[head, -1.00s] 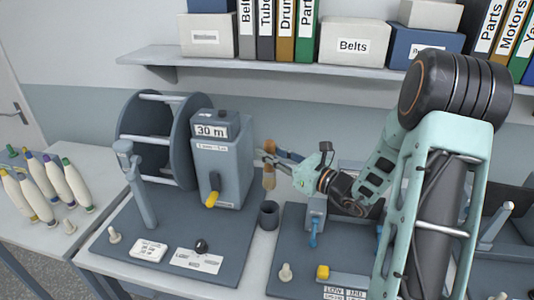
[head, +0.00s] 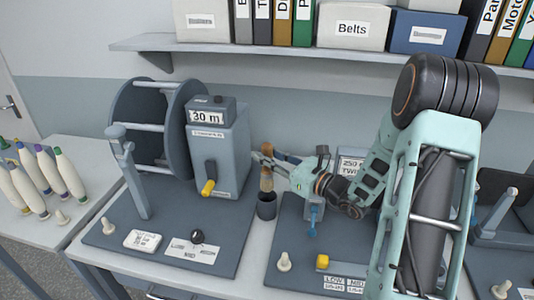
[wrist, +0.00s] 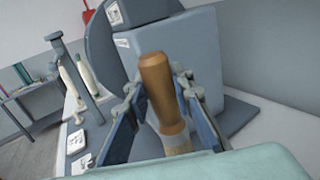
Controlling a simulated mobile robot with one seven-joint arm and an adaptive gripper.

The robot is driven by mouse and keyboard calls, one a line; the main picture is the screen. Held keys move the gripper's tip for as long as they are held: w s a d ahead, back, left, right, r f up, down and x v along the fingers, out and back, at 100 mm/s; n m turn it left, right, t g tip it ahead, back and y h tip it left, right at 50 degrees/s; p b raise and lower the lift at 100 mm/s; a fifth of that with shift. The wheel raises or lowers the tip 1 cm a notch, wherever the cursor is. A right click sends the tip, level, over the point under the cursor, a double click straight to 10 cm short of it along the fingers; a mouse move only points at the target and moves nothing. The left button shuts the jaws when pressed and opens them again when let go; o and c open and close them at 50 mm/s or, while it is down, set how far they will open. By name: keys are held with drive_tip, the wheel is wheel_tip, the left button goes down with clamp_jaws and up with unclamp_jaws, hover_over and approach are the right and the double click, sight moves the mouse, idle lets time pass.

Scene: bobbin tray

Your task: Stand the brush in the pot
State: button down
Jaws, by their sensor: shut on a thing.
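The brush (head: 266,182) has a brown wooden handle and a paler lower part. It hangs roughly upright in my gripper (head: 266,162), with its lower end at the mouth of the small dark grey pot (head: 267,208). I cannot tell whether its tip is inside the rim or just above it. In the wrist view the brush handle (wrist: 156,85) rises between the two fingers of my gripper (wrist: 158,108). The pot is hidden in that view.
A grey winder box (head: 218,150) with a yellow-handled crank and a reel (head: 150,125) stand left of the pot. A blue-handled lever (head: 312,225) stands to the right. Several bobbins (head: 50,180) stand at far left. A shelf (head: 230,52) runs behind.

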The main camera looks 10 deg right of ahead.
sight(272, 178)
drive_tip(key=shift+f+b, duration=2.75)
drive_tip(key=shift+f, duration=0.8)
drive_tip(key=c, duration=1.6)
unclamp_jaws()
drive_tip(key=v, duration=1.2)
